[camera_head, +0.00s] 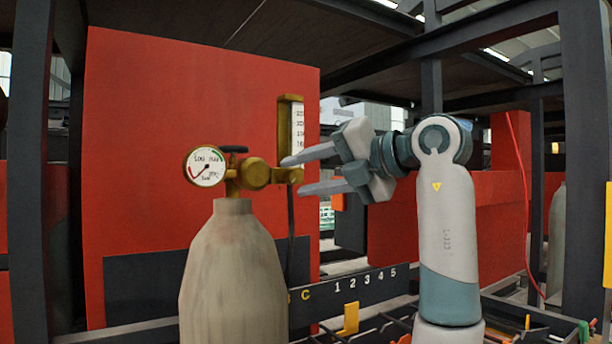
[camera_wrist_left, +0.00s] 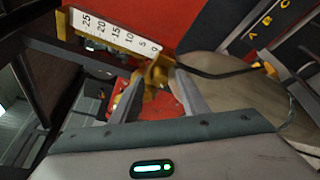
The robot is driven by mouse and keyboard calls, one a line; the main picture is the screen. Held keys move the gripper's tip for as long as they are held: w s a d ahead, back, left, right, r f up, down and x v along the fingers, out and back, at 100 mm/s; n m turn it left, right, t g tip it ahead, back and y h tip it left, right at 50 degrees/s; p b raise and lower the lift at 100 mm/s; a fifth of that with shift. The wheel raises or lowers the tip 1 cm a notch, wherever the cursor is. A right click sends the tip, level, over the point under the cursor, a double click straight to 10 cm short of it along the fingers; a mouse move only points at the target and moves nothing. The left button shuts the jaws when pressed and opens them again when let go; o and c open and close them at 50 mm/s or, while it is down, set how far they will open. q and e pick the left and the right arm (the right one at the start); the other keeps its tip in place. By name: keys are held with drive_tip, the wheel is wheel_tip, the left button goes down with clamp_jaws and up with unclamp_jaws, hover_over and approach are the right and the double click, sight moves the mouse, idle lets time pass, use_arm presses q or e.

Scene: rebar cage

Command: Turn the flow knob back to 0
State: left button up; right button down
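A brass regulator (camera_head: 256,173) with a round pressure gauge (camera_head: 205,166) sits on top of a pale gas cylinder (camera_head: 233,265). A flow tube with a white number scale (camera_head: 297,130) stands upright at its right; the scale (camera_wrist_left: 108,33) also shows in the left wrist view. The flow knob (camera_head: 294,175) appears to be the brass end below the tube, and brass parts (camera_wrist_left: 153,78) show between the fingers in the wrist view. My left gripper (camera_head: 292,176) is open, its fingertips around or beside the knob; contact cannot be told. The flow level is unreadable. My right gripper is out of view.
A red panel (camera_head: 150,130) stands behind the cylinder. A dark rail numbered 1 to 5 (camera_head: 350,285) runs low in front, with a yellow bracket (camera_head: 349,318). Dark steel posts (camera_head: 585,150) frame the scene. A dark hose hangs below the regulator.

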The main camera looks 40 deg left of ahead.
use_arm(q)
drive_tip(key=shift+d, duration=0.45)
drive_tip(key=w+d+r+b, duration=0.1)
drive_tip(key=d+r, duration=0.2)
drive_tip(key=d, duration=1.2)
wheel_tip(320, 180, up, 10)
drive_tip(key=d+p, duration=0.1)
drive_tip(key=p, duration=0.8)
drive_tip(key=shift+f, duration=0.2)
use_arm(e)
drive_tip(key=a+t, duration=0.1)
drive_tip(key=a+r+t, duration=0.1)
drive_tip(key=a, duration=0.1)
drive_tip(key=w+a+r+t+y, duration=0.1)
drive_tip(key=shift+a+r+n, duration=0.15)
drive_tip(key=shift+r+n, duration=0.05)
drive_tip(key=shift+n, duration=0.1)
use_arm(q)
drive_tip(key=shift+d+r+p, duration=0.1)
drive_tip(key=shift+r+p, duration=0.1)
drive_tip(key=shift+p, duration=0.2)
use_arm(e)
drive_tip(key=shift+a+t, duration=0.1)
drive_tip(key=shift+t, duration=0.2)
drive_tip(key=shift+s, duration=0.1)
